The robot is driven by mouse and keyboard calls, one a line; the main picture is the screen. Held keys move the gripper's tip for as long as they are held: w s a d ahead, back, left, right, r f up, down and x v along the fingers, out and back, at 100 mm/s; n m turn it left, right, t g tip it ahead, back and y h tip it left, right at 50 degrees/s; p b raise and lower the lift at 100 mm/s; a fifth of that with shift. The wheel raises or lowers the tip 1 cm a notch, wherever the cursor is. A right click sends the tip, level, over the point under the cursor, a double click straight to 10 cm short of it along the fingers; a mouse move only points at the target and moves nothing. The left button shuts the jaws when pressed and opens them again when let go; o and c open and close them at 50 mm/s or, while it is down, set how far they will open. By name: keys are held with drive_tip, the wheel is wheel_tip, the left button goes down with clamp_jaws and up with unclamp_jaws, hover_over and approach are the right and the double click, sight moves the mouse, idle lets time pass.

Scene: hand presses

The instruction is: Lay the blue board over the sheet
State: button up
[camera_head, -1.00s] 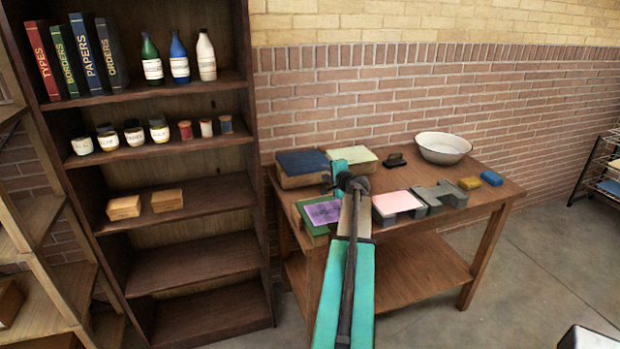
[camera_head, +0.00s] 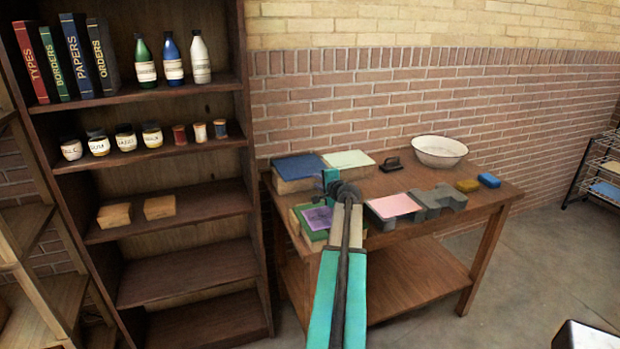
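The blue board (camera_head: 299,166) lies flat on a pale block at the back left of the wooden table. A pink sheet (camera_head: 393,205) lies on the grey press (camera_head: 432,201) at the front middle. A purple sheet (camera_head: 318,217) lies on a green board (camera_head: 304,229) at the front left. My arm reaches in from the bottom edge, and my gripper (camera_head: 331,181) is at the right front of the blue board, above and behind the purple sheet. Its fingers are small and partly hidden by my wrist, so open or shut is unclear.
A pale green board (camera_head: 348,159) lies right of the blue one. A black-handled tool (camera_head: 390,164), a white basin (camera_head: 440,150), a yellow block (camera_head: 467,186) and a blue block (camera_head: 489,180) are farther right. A tall shelf (camera_head: 195,265) stands close on the left.

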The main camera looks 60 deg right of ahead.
sight(309, 176)
drive_tip(key=p+x, duration=0.1)
drive_tip(key=x, duration=0.5)
drive_tip(key=shift+w+d+f, duration=0.1)
drive_tip(key=shift+w+d, duration=0.1)
drive_tip(key=shift+b+x, duration=0.7)
drive_tip(key=shift+x, duration=0.6)
clamp_jaws()
wheel_tip(309, 176, up, 3)
drive_tip(key=shift+f+p, duration=0.1)
drive_tip(key=shift+p, duration=0.75)
drive_tip(key=shift+s+a, duration=0.1)
drive_tip(key=shift+a, duration=0.05)
